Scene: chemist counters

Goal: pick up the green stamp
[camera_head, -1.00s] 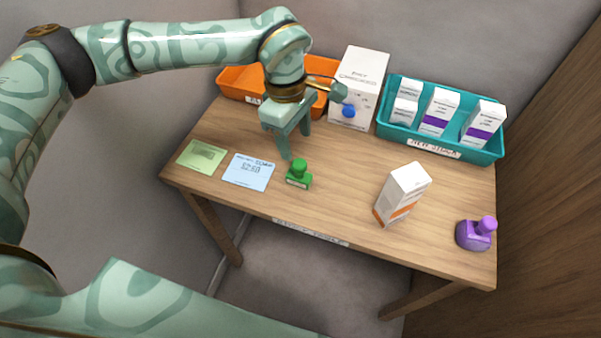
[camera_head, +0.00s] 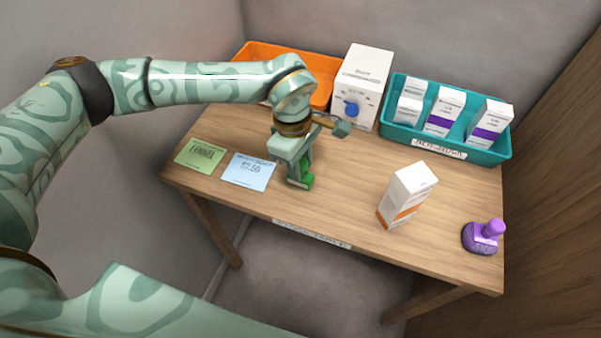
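The green stamp (camera_head: 306,181) stands upright on the wooden table, right of the blue card. My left gripper (camera_head: 301,170) has come down from above at the stamp, with its fingers on either side of the handle. The fingers hide much of the stamp, and whether they press on the handle cannot be made out. The stamp's base appears to rest on the table. My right gripper is out of view.
A green card (camera_head: 200,155) and a blue card (camera_head: 249,171) lie left of the stamp. A white-orange box (camera_head: 407,194) and a purple stamp (camera_head: 483,237) stand to the right. Behind are an orange tray (camera_head: 322,95), a large white box (camera_head: 364,75) and a teal tray (camera_head: 484,151) holding boxes.

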